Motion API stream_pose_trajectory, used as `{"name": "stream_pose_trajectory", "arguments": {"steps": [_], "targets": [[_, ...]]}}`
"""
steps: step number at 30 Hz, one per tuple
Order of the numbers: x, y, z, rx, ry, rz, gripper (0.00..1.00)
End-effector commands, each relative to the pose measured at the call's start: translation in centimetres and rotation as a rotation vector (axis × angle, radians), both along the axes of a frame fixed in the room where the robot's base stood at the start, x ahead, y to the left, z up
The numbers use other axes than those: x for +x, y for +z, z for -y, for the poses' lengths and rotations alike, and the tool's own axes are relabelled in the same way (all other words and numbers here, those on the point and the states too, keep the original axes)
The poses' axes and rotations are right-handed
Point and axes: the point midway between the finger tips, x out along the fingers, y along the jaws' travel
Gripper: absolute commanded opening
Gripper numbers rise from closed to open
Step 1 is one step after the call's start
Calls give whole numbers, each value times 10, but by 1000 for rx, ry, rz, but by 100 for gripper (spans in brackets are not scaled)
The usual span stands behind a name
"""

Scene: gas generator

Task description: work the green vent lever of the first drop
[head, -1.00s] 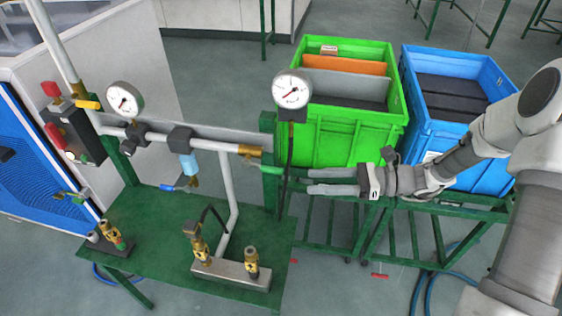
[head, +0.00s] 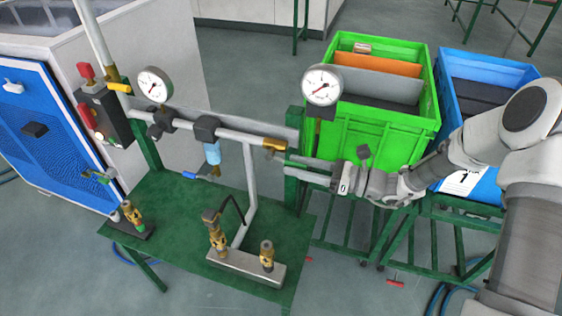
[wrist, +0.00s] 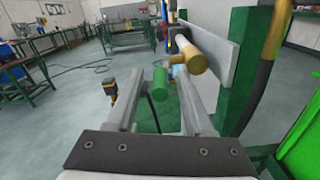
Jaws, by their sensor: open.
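The green vent lever (wrist: 160,82) shows in the wrist view as a green cylindrical grip. It lies between the tips of my two fingers, with visible space on both sides. Just beyond and to its right is the brass fitting (wrist: 190,60) at the pipe's end; this brass end (head: 276,144) also shows in the head view. My gripper (wrist: 160,72) is open. In the head view, my gripper (head: 288,164) reaches in from the right, just below the brass end, and its fingers mostly hide the lever.
A green post (wrist: 245,75) stands close to the right of my fingers in the wrist view. A pressure gauge (head: 321,86) is just above my gripper in the head view. Green (head: 385,135) and blue (head: 485,65) crates stand behind my arm. Brass valves (head: 218,240) stand on the green bench.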

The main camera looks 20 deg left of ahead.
Motion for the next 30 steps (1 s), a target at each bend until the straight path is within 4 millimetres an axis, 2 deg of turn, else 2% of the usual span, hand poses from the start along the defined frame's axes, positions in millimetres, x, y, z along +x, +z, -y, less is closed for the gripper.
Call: {"name": "stream_pose_trajectory", "arguments": {"steps": [3,7,12,19,20,28,30], "targets": [[-3,0,-21,1,3,1,52],[-4,0,-36,0,1,1,52],[-5,0,-44,0,0,0,52],[-5,0,-45,0,0,0,52],[-5,0,-45,0,0,0,50],[-5,0,-45,0,1,0,2],[-6,0,-45,0,2,0,0]]}}
